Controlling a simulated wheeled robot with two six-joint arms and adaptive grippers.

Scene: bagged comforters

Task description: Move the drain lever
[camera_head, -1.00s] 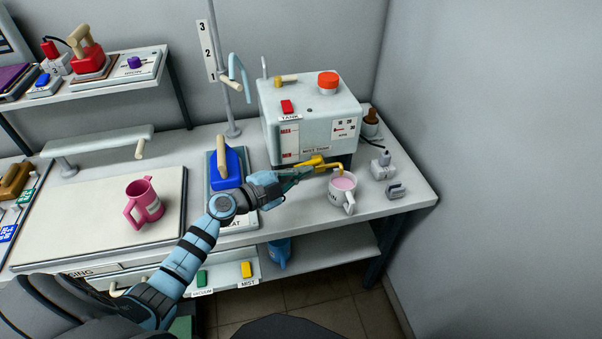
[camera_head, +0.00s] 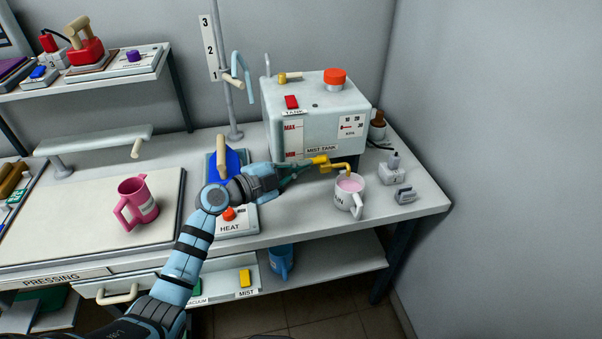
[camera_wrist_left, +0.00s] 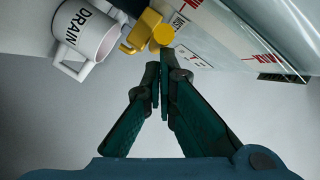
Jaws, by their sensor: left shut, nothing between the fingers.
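The yellow drain lever (camera_head: 319,159) is low on the front of the white mist tank (camera_head: 328,127), beside the yellow spout (camera_head: 340,168). In the left wrist view the lever's round yellow end (camera_wrist_left: 163,35) is just beyond my fingertips. My left gripper (camera_head: 308,163) is shut and empty, its tips at the lever's left side; I cannot tell whether they touch it. A white mug (camera_head: 344,198) with pink liquid stands under the spout; its DRAIN label shows in the left wrist view (camera_wrist_left: 84,34). My right gripper is not in view.
A blue iron (camera_head: 236,164) stands left of the tank, behind my left arm. The HEAT button (camera_head: 228,214) is below my wrist. A pink jug (camera_head: 137,202) is on the pressing board. Small grey parts (camera_head: 404,196) lie right of the mug, near the table's edge.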

